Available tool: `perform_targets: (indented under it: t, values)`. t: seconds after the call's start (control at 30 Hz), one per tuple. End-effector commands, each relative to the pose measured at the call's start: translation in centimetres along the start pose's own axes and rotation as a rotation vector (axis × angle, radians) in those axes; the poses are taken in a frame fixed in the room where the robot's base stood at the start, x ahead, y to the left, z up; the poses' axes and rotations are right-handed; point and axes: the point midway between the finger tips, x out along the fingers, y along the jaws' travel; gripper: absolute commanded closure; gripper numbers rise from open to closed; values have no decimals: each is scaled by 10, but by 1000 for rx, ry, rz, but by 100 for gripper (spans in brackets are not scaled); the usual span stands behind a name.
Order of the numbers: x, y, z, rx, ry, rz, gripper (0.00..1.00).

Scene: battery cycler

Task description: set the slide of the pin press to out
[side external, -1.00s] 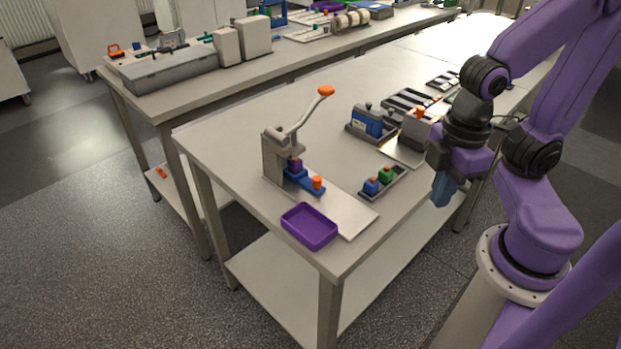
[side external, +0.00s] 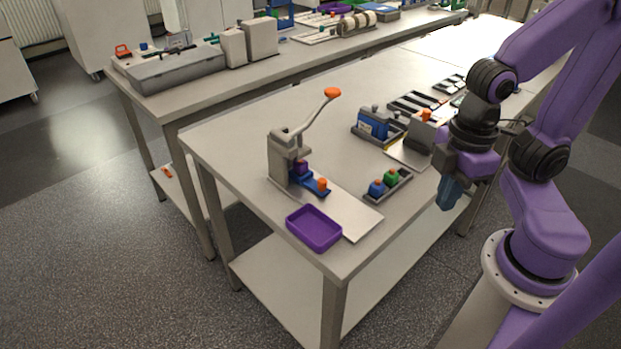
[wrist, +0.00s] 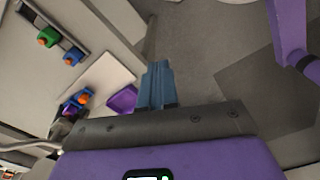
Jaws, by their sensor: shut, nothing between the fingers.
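The pin press (side external: 280,158) stands upright on its pale base plate near the table's front left corner, its lever with an orange knob (side external: 332,93) raised. Its blue slide (side external: 311,184) with an orange knob (side external: 322,184) lies at the foot of the press and sticks out toward the front right. A purple piece (side external: 301,167) sits on the slide's inner end, under the press head. In the wrist view the slide (wrist: 76,103) shows at the left. My gripper (side external: 446,196) is shut and empty, pointing down, well to the right of the press; its blue fingers (wrist: 157,85) show in the wrist view.
A purple tray (side external: 314,229) sits at the table's front corner. A dark holder (side external: 397,189) with blue and green blocks lies between press and gripper. A blue device (side external: 373,124) and other fixtures stand behind. The room above the base plate is clear.

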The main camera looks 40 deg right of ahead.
Motion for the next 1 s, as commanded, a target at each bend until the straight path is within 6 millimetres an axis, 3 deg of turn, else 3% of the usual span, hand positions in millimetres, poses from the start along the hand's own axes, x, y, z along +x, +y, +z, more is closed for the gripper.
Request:
perform_targets:
  t: [0.03,0.17,0.37,0.7,0.9,1.0]
  values:
    - [0,0,0,0,0,0,90]
    - [-2,5,-7,25,-1,1,50]
    - [-14,38,-48,181,-7,5,50]
    - [-31,145,-118,545,-19,11,50]
    - [-34,209,-134,729,-26,13,50]
    - [-34,231,-136,789,-27,13,50]
